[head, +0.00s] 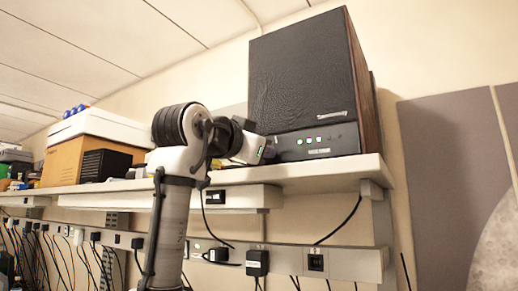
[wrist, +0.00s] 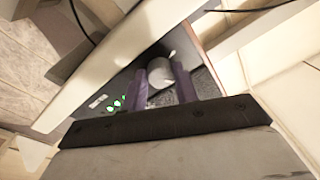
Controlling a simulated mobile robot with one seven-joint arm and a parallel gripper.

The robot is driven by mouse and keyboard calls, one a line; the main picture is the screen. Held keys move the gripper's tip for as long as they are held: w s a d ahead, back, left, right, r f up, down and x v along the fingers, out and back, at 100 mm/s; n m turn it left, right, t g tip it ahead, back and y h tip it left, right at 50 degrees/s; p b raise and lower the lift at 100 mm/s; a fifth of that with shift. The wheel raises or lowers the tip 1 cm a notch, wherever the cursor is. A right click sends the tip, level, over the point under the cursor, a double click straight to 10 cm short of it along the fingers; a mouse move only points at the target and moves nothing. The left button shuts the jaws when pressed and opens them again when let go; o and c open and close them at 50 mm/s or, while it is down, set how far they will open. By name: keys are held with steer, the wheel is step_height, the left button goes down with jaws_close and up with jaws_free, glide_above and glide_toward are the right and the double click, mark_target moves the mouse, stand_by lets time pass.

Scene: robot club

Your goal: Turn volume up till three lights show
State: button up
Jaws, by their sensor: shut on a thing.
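The lights also show in the wrist view (wrist: 117,103) as green spots, too small to count surely. In the head view, my gripper (head: 262,151) is at the amplifier's left front and hides the knob.
The white shelf (head: 345,172) runs under the amplifier, its edge close below my gripper. Cardboard and white boxes (head: 85,145) and a small black box (head: 105,165) stand to the left. Plugs and hanging cables (head: 258,262) line the rail below.

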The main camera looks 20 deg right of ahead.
steer(key=shift+m, duration=1)
steer(key=o, duration=1)
steer(key=shift+c, duration=0.2)
steer(key=b+v, duration=0.5)
steer(key=v, duration=0.9)
steer(key=shift+w, duration=0.15)
